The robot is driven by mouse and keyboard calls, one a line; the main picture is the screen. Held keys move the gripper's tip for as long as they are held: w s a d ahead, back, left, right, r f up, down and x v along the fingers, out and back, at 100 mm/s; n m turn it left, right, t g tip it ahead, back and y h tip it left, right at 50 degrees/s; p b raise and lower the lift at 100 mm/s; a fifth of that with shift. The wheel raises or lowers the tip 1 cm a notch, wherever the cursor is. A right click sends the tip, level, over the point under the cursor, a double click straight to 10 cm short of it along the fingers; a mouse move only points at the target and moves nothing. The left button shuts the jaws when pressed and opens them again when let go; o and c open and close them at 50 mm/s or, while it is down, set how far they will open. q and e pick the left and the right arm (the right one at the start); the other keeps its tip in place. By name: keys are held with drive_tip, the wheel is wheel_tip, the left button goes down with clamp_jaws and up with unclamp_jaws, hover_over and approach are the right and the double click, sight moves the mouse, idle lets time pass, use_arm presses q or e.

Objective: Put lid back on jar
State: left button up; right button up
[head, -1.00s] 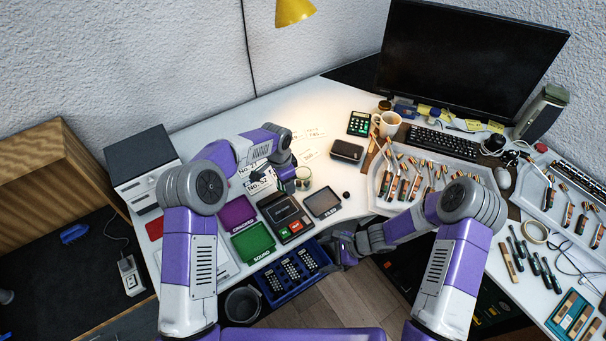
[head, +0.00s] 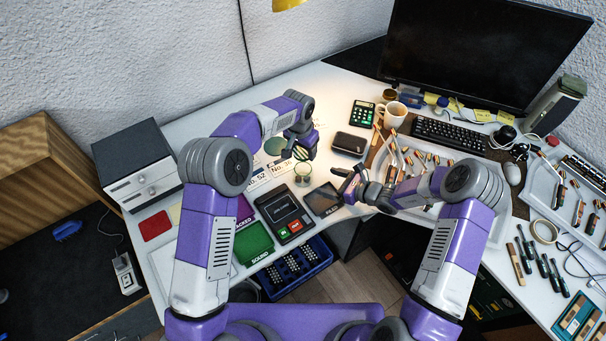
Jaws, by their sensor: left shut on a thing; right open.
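A small glass jar (head: 303,176) with greenish contents stands on the desk near the middle. My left gripper (head: 301,153) is above and just behind the jar, shut on a small dark round piece that looks like the lid (head: 300,154); the fingers partly hide it. I cannot tell whether it touches the jar's rim. My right gripper (head: 345,182) is open and empty, to the right of the jar over the small dark-screened device (head: 323,200).
A greenish disc (head: 276,146) lies left of my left gripper. A dark case (head: 350,143), a mug (head: 394,114) and a calculator (head: 362,114) stand behind. A tool tray (head: 425,205) is on the right.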

drive_tip(key=x, duration=1.1)
drive_tip(key=shift+w+a+f, duration=0.15)
drive_tip(key=shift+w+a, duration=0.05)
drive_tip(key=shift+a, duration=0.15)
drive_tip(key=shift+c, duration=0.2)
drive_tip(key=c, duration=1.2)
use_arm(q)
hover_over(303, 163)
drive_tip(key=s, duration=0.3)
drive_tip(key=shift+w+f, duration=0.1)
drive_tip(key=shift+f, duration=2.4)
use_arm(e)
drive_tip(key=shift+o, duration=0.2)
use_arm(q)
drive_tip(key=shift+f, duration=0.9)
drive_tip(key=shift+f, duration=0.55)
